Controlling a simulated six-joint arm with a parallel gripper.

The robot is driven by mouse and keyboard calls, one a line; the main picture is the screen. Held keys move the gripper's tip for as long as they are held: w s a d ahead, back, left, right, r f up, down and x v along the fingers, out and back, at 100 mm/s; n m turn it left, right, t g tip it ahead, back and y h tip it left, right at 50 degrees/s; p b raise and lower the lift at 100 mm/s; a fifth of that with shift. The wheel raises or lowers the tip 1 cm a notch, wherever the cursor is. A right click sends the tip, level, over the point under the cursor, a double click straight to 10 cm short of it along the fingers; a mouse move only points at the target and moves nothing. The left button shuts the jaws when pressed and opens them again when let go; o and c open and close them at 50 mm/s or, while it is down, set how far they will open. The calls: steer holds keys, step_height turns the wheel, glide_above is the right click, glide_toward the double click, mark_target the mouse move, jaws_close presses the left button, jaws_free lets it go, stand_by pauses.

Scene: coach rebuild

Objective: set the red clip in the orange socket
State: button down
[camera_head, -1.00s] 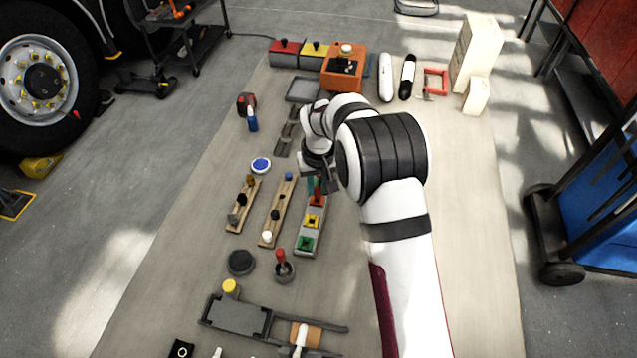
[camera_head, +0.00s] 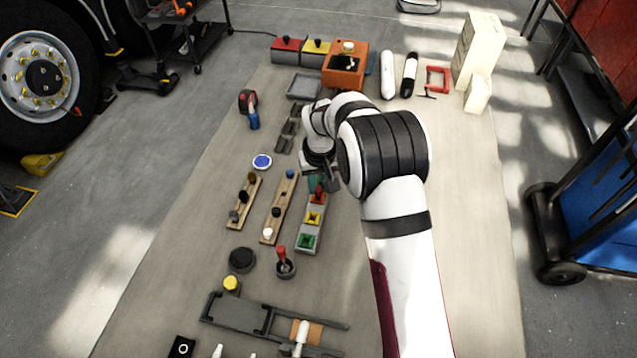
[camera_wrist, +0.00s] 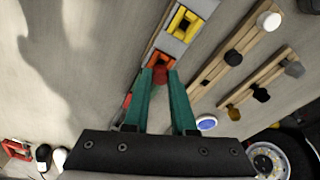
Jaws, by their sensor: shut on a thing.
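A grey strip (camera_head: 302,251) carries a green socket (camera_head: 307,241), a yellow socket (camera_head: 312,218) and the orange socket (camera_head: 317,199). In the wrist view the yellow socket (camera_wrist: 184,22) and the orange socket (camera_wrist: 162,59) lie in line beyond my fingertips. My gripper (camera_wrist: 160,76) has teal fingers, shut on the small red clip (camera_wrist: 160,74). The clip is at the orange socket and overlaps its near side in view; I cannot tell how deep it sits. In the head view my gripper (camera_head: 317,186) is over the orange end of the strip, partly hidden by my wrist.
Wooden peg rails (camera_head: 279,208) stand close left of the strip, with a blue-topped disc (camera_head: 262,162) beyond. A red-handled stick in a round base (camera_head: 285,265) stands in front. Another red part (camera_wrist: 127,101) shows beside my left finger. The mat is clear to the right.

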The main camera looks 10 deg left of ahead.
steer(key=shift+f, duration=0.85)
stand_by(1.6)
steer(key=shift+c, duration=1.3)
jaws_free()
steer(key=shift+r, duration=3)
